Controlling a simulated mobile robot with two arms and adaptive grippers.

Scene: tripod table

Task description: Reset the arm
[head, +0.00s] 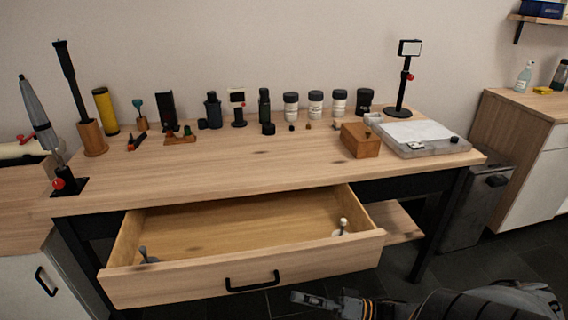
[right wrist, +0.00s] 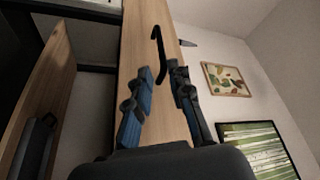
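My right arm comes in at the bottom right of the head view, with my right gripper (head: 315,300) low in front of the table and apart from the drawer. In the right wrist view the two blue-and-black fingers of the right gripper (right wrist: 163,70) stand apart, with nothing held between them. A black bar handle (right wrist: 157,45) on a wooden surface shows beyond the fingertips; I cannot tell whether they are touching. My left gripper is not in view.
The wooden table (head: 235,170) carries bottles, jars and a phone stand (head: 404,80) along its back. Its drawer (head: 190,280) is pulled open toward me, with small items inside. A cabinet (head: 515,150) stands at the right. Dark floor shows between them.

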